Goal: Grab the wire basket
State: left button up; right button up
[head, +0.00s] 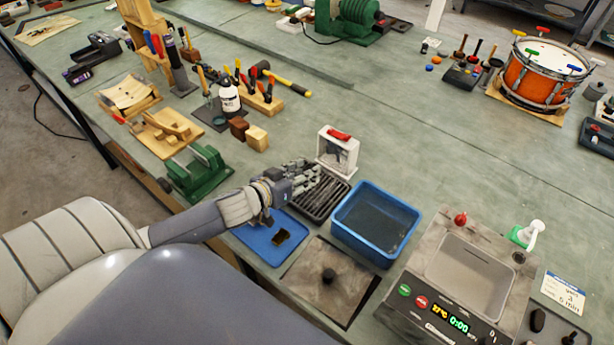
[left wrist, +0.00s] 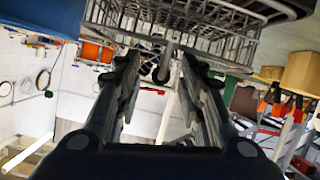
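The wire basket (left wrist: 205,22) is a grey wire mesh at the top of the left wrist view, right by my fingertips. A dark hooked piece, perhaps its handle, shows between the fingers. My left gripper (left wrist: 163,62) has its two fingers apart, and I see no clear contact with the wire. In the head view my left gripper (head: 308,172) is over the dark slatted rack (head: 325,203). It hides much of that spot, so I cannot clearly tell the basket from the gripper there. My right gripper is not in view.
A blue water tub (head: 376,222) stands right of the rack and a white stand with a red top (head: 338,150) behind it. A blue mat (head: 262,247) lies under my left forearm. A grey basin unit (head: 470,270) stands right.

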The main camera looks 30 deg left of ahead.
pick_arm(q)
jog(key=shift+x, duration=0.95)
jog(key=shift+w+f, duration=0.1)
jog(key=shift+w, duration=0.05)
jog(key=c, duration=0.8)
grip_shut()
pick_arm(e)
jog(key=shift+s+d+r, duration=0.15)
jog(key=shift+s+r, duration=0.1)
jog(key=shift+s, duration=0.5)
